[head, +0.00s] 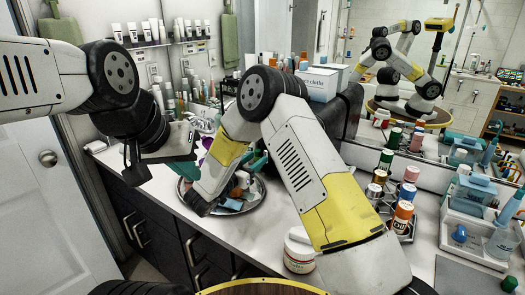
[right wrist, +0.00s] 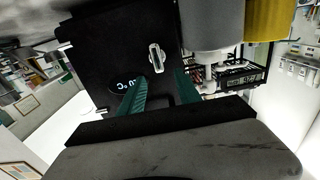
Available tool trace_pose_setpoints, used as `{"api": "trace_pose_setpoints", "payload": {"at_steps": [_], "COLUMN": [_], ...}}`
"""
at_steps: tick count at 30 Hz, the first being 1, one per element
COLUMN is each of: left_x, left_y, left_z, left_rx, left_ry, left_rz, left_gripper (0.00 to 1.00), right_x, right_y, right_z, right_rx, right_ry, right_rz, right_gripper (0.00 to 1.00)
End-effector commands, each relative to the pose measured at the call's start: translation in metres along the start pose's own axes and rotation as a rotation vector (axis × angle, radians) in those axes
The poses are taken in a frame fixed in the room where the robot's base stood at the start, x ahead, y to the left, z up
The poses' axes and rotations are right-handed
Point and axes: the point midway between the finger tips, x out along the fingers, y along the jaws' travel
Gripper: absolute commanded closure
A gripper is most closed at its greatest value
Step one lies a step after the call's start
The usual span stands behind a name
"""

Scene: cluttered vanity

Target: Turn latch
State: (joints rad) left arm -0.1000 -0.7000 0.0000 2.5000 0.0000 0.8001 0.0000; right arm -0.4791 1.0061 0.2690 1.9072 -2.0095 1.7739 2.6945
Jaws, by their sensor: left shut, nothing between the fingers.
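In the head view, my left gripper (head: 191,142) is shut and empty above the counter's left part. My right arm hides much of the counter's middle, and I cannot make out the latch there.
A round tray (head: 251,206) of small items sits on the white counter (head: 243,238). A white box (head: 318,84) stands at the back. A mirror fills the back right.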

Motion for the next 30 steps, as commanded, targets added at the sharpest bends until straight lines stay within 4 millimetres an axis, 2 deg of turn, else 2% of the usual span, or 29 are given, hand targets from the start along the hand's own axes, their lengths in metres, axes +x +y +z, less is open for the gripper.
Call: {"api": "trace_pose_setpoints", "payload": {"at_steps": [3, 9, 20, 21, 27, 30], "left_x": [0.000, 0.000, 0.000, 0.000, 0.000, 0.000], "left_y": [0.000, 0.000, 0.000, 0.000, 0.000, 0.000], "left_z": [0.000, 0.000, 0.000, 0.000, 0.000, 0.000], "left_rx": [0.000, 0.000, 0.000, 0.000, 0.000, 0.000], "left_ry": [0.000, 0.000, 0.000, 0.000, 0.000, 0.000], "left_rz": [0.000, 0.000, 0.000, 0.000, 0.000, 0.000], "left_gripper": [1.00, 1.00, 1.00, 1.00, 1.00, 1.00], "right_x": [0.022, 0.048, 0.056, 0.056, 0.056, 0.056], "right_y": [0.001, 0.001, 0.001, 0.001, 0.001, 0.001], "right_z": [0.000, 0.000, 0.000, 0.000, 0.000, 0.000], "right_rx": [0.002, 0.000, -0.001, -0.001, -0.001, -0.001], "right_ry": [0.000, -0.001, -0.001, -0.001, -0.001, -0.001], "right_rz": [0.004, 0.004, 0.001, 0.002, 0.002, 0.002], "right_gripper": [0.60, 0.60, 0.60, 0.62, 1.00, 1.00]}}
